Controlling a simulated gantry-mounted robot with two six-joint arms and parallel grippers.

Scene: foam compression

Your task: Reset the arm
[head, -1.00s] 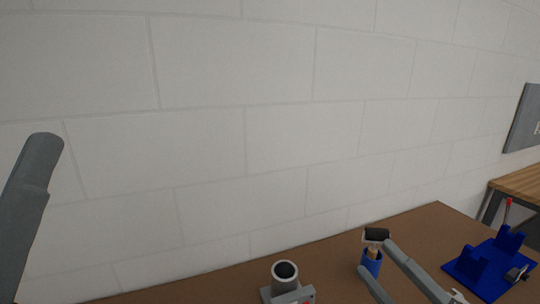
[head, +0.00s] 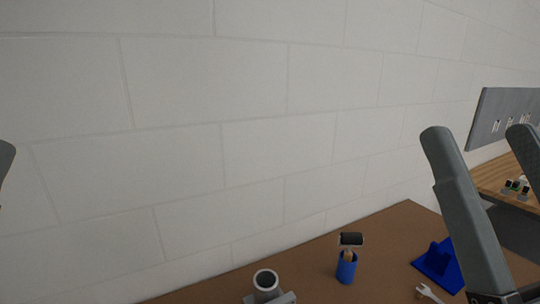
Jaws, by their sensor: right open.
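My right gripper (head: 480,134) is raised at the right, its two grey fingers pointing up and spread wide apart. It is empty, in front of the blue stand (head: 434,262) and partly covering it. A grey fingertip of my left gripper (head: 5,172) shows at the left edge. The rest of it is outside the picture, so its opening cannot be told. A blue cup (head: 346,272) stands on the brown table (head: 385,238) and holds a tool with a dark head (head: 351,239). A grey device with an upright round tube (head: 265,281) stands at the bottom, partly cut off.
A pale, wrench-like tool (head: 428,294) lies near the blue stand. A wooden bench (head: 488,174) with small items and a grey wall panel (head: 490,117) are at the right. A white block wall (head: 170,110) rises behind the table.

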